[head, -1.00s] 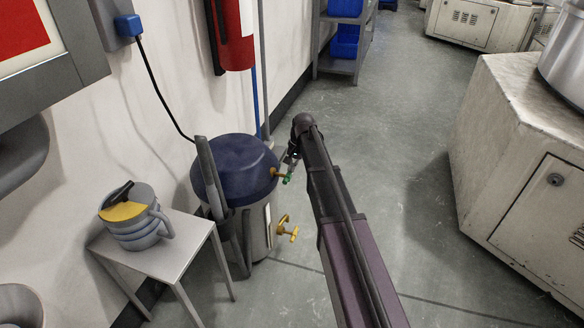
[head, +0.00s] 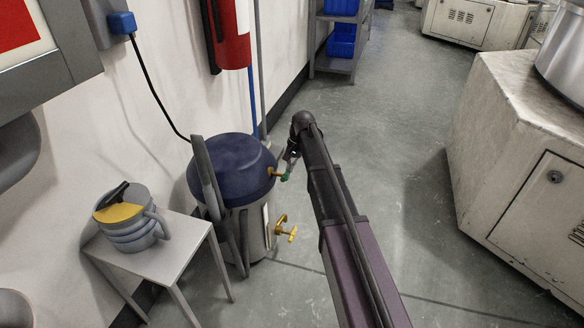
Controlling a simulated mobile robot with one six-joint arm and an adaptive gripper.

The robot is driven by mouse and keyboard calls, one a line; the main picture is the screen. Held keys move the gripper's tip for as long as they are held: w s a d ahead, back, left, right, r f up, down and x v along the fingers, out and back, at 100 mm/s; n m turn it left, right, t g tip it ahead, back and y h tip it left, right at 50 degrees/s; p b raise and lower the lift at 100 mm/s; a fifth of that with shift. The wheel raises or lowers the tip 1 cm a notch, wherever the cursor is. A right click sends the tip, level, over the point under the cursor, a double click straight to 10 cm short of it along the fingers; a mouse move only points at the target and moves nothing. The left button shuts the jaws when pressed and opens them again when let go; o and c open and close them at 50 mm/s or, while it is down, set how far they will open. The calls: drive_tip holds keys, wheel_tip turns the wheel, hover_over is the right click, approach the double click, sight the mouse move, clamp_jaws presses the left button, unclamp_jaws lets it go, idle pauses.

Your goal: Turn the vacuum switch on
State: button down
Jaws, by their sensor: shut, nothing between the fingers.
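The vacuum is a grey canister (head: 258,232) with a dark blue domed lid (head: 232,165), standing on the floor by the wall. A brass fitting (head: 274,171) sticks out on the right of the lid's rim. A small green part shows at its end; I cannot tell whether this is the switch or its position. A yellow valve-like handle (head: 285,228) sits lower on the canister's side. My gripper (head: 287,170) is beside the brass fitting, small and partly hidden behind my arm. Its fingers look shut and empty; contact with the fitting cannot be made out.
A small grey table (head: 190,240) stands left of the canister, with a grey jug (head: 140,232) on it. A red extinguisher (head: 232,35) hangs above. A black cable runs to a blue plug (head: 122,23). A white cabinet (head: 520,150) stands right; the floor between is clear.

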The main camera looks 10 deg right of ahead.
drive_tip(key=shift+w+d+f+b, duration=0.1)
drive_tip(key=shift+w+f+b, duration=0.15)
drive_tip(key=shift+f+b, duration=0.6)
drive_tip(key=shift+f, duration=0.3)
idle(0.4)
drive_tip(key=w+d+r+p, duration=0.7)
drive_tip(key=w+r+p, duration=0.1)
drive_tip(key=shift+w+r, duration=0.15)
drive_tip(key=shift+r, duration=0.25)
drive_tip(key=shift+d, duration=0.1)
idle(0.4)
